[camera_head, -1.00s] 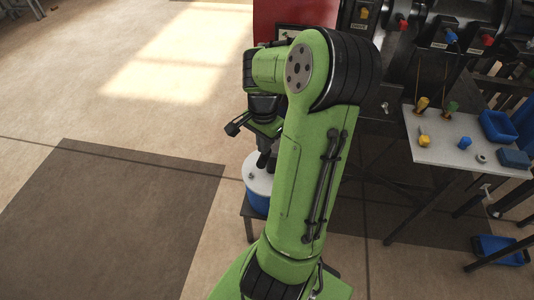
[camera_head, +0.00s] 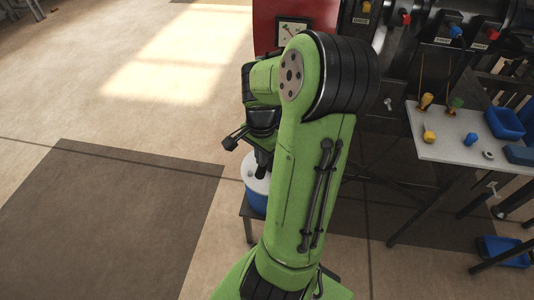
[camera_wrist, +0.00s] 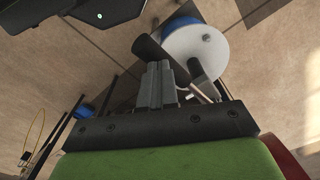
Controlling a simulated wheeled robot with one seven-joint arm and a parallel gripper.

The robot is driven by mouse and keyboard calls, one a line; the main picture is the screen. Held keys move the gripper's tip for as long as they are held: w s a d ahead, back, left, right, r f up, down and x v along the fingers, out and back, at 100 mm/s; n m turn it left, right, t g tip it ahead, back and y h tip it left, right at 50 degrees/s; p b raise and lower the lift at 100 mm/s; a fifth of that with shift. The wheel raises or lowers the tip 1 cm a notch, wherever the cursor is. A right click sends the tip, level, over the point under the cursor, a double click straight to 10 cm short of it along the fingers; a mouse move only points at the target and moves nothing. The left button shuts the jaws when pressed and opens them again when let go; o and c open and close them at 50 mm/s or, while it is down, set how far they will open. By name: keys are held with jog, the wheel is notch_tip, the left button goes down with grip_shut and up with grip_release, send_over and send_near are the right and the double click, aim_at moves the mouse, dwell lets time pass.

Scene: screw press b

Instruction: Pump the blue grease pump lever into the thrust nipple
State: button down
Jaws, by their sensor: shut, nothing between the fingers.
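The grease pump is a blue drum (camera_head: 256,203) with a white lid (camera_head: 252,176), standing on a dark stand at the lower middle, partly behind my arm. In the wrist view its white lid (camera_wrist: 209,45) shows with a blue edge. A black lever grip (camera_wrist: 149,50) slants across the lid's near side, just beyond my fingers. My gripper (camera_wrist: 158,70) is shut with nothing in it, its tips overlapping the grip in the picture; I cannot tell whether they touch. In the head view my arm mostly hides my gripper. I cannot make out the thrust nipple.
A red panel with a square gauge (camera_head: 293,32) stands behind my arm. To the right, a pale table (camera_head: 452,151) holds yellow, green and blue small parts and blue bins (camera_head: 505,123). Another blue bin (camera_head: 503,250) lies on the floor. Open floor lies to the left.

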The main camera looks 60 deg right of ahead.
aim_at(261, 169)
jog(key=shift+s+a+f+b, duration=0.15)
jog(key=shift+a+f+b, duration=0.2)
jog(key=shift+f, duration=0.25)
jog(key=shift+s+a+f+b, duration=0.1)
jog(key=shift+a+f+b, duration=0.2)
jog(key=shift+f, duration=0.25)
jog(key=f+b, duration=0.1)
jog(key=f, duration=0.1)
jog(key=f+b, duration=0.1)
jog(key=shift+s+a+f+b, duration=0.1)
jog(key=shift+a+f+b, duration=0.05)
jog(key=shift+a+b, duration=0.15)
jog(key=d+r+p, duration=0.1)
jog(key=r+p, duration=0.2)
jog(key=w+d+r+p, duration=0.1)
jog(key=r+p, duration=0.2)
jog(key=r, duration=0.1)
jog(key=d+r+p, duration=0.2)
jog(key=r+p, duration=0.1)
jog(key=p, duration=0.1)
jog(key=shift+w+r, duration=0.2)
jog(key=shift+w, duration=0.1)
jog(key=shift+f, duration=0.1)
